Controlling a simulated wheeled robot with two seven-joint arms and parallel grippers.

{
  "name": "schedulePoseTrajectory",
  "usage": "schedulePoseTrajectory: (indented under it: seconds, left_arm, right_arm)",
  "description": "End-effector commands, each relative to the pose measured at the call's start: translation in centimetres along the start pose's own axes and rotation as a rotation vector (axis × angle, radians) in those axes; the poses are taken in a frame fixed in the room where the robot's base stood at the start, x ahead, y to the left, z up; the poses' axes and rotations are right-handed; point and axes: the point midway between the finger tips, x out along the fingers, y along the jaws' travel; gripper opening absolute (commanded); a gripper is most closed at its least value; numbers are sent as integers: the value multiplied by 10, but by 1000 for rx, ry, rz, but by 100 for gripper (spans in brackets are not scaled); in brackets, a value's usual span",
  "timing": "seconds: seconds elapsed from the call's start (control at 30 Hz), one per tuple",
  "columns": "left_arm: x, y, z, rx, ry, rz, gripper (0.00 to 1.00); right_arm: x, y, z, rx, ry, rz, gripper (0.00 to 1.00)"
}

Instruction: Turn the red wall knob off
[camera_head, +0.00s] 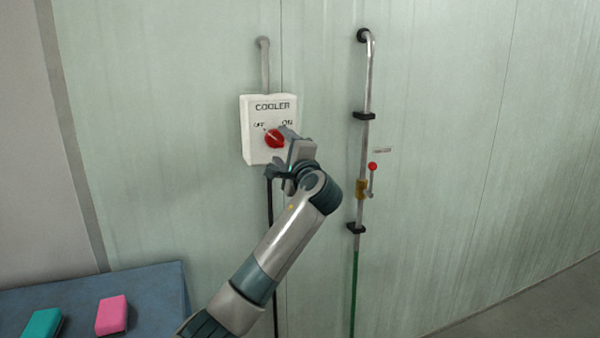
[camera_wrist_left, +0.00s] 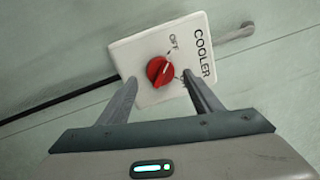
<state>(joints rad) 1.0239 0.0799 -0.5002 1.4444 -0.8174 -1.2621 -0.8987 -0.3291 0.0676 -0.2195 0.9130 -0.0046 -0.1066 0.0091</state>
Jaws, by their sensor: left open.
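The red knob (camera_head: 273,138) sits on the front of a white wall box (camera_head: 252,152) marked COOLER, with OFF at the knob's upper left and ON at its upper right. My left gripper (camera_head: 279,153) is at the box, close to the knob. In the left wrist view, the knob (camera_wrist_left: 159,70) shows between the two spread fingers of the left gripper (camera_wrist_left: 160,82). The right finger partly covers the ON label. A pale mark lies between knob and OFF; I cannot tell the knob's exact setting or finger contact. My right gripper is out of view.
A vertical pipe (camera_head: 368,90) with a small red-tipped lever (camera_head: 372,168) runs along the wall right of the box. A black cable (camera_head: 269,200) hangs below the box. A blue table (camera_head: 160,290) at lower left holds pink (camera_head: 112,315) and teal (camera_head: 43,324) blocks.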

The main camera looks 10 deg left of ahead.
Motion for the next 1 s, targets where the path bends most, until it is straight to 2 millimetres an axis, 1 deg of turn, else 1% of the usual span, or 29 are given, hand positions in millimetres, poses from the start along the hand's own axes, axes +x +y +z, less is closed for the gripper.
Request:
schedulePoseTrajectory:
  seconds: [0.03,0.07,0.1,0.13,0.4,0.47,0.6,0.7,0.83,1.0]
  left_arm:
    - [-9,2,-2,-3,3,-2,59]
    - [-15,2,-2,-2,3,-2,59]
    - [-22,3,-1,-3,3,-1,59]
    - [-28,3,-2,-3,3,-1,59]
    - [-84,3,-2,-3,4,-2,59]
    - [-95,3,-1,-3,3,-1,59]
    - [-120,3,-1,-3,2,0,59]
    - [-132,2,-1,-1,2,1,59]
    - [-143,1,0,-1,1,0,59]
    - [-147,1,0,1,0,1,59]
  right_arm:
    - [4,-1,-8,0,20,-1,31]
    - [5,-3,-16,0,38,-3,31]
    - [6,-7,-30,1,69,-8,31]
    - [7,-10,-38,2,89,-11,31]
    - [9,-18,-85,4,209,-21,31]
    - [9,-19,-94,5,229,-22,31]
    - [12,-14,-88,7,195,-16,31]
    - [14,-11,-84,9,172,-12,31]
    - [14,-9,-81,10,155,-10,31]
    - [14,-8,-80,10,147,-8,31]
